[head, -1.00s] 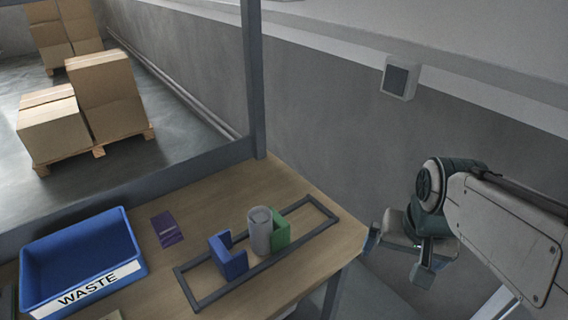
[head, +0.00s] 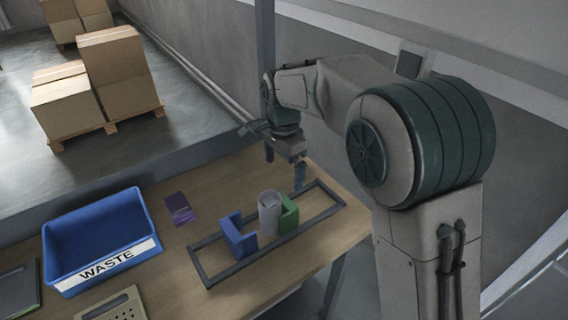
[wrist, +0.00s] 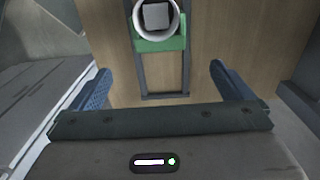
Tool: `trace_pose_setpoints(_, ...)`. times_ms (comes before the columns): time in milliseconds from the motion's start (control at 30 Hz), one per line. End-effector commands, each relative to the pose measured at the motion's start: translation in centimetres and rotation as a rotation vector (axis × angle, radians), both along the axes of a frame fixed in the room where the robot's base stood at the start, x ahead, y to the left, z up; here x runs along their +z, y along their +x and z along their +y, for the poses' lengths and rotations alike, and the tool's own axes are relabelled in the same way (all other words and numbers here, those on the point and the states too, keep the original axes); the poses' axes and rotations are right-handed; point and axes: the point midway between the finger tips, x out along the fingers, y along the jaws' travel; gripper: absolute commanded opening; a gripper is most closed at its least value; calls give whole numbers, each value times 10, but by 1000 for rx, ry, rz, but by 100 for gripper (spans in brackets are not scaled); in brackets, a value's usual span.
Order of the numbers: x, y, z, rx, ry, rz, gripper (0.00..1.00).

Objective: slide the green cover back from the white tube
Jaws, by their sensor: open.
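The white tube (head: 270,213) stands upright on the table between two covers. The green cover (head: 289,216) is against its right side, and the blue cover (head: 238,238) stands to its left. Both covers sit within a long dark rail frame (head: 326,214). My gripper (head: 285,170) is open and empty, above and behind the tube and green cover. In the wrist view the tube's open top (wrist: 140,30) shows a grey block inside, and the green cover (wrist: 160,45) lies beyond my open fingers (wrist: 160,85), roughly centred between them.
A blue bin marked WASTE (head: 64,284) stands at the left of the table. A purple packet (head: 180,209) lies between bin and rails. Stacked boxes (head: 116,72) stand on the floor beyond. The table behind the rails is clear.

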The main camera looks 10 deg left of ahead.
Motion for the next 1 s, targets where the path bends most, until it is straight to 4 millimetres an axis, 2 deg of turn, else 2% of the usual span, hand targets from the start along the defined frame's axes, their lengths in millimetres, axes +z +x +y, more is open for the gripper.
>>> trace_pose_setpoints(267, -1, 0, -1, 0, 0, 0, 100)
trace_pose_setpoints(433, -13, 0, -1, 1, -1, 2, 100)
trace_pose_setpoints(1000, -116, 0, -2, 1, -2, 3, 100)
